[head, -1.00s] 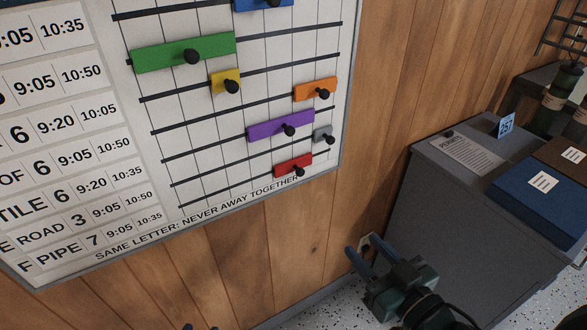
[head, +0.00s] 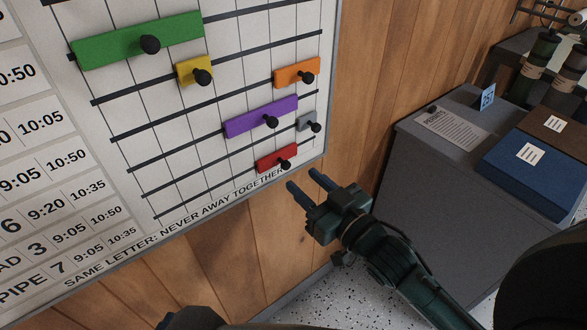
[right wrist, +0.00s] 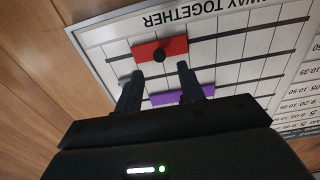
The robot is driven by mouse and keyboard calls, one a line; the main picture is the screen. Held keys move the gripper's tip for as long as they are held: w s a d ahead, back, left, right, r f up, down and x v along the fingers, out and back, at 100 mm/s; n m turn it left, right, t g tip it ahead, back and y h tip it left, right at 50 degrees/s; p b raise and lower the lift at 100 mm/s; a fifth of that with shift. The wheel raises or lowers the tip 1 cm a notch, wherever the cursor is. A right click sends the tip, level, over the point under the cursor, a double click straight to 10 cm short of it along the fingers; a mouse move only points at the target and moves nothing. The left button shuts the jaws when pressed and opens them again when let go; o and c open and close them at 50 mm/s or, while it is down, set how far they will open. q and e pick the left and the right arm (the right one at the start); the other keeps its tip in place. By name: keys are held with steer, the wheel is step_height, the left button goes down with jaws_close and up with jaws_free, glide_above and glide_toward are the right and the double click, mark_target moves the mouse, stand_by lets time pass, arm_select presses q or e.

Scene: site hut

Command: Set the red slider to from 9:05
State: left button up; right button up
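The red slider (head: 276,158) sits on the lowest rail of the white wall board (head: 215,182), near its right end, with a black knob. In the right wrist view the red slider (right wrist: 160,50) lies just beyond the fingertips, its knob roughly between them but not gripped. My right gripper (head: 302,182) is open and empty, just below and right of the red slider in the head view. It also shows in the right wrist view (right wrist: 160,74), its fingers apart. My left gripper cannot be made out; only a dark shape shows at the bottom edge of the head view.
Purple (head: 260,117), grey (head: 309,122), orange (head: 297,72), yellow (head: 194,71) and green (head: 136,41) sliders sit on the rails above. Printed times fill the board's left side. A grey cabinet (head: 440,190) with a blue box (head: 535,170) stands at the right.

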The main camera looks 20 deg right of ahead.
mark_target(288, 167)
steer(key=shift+x, duration=2.4)
jaws_close()
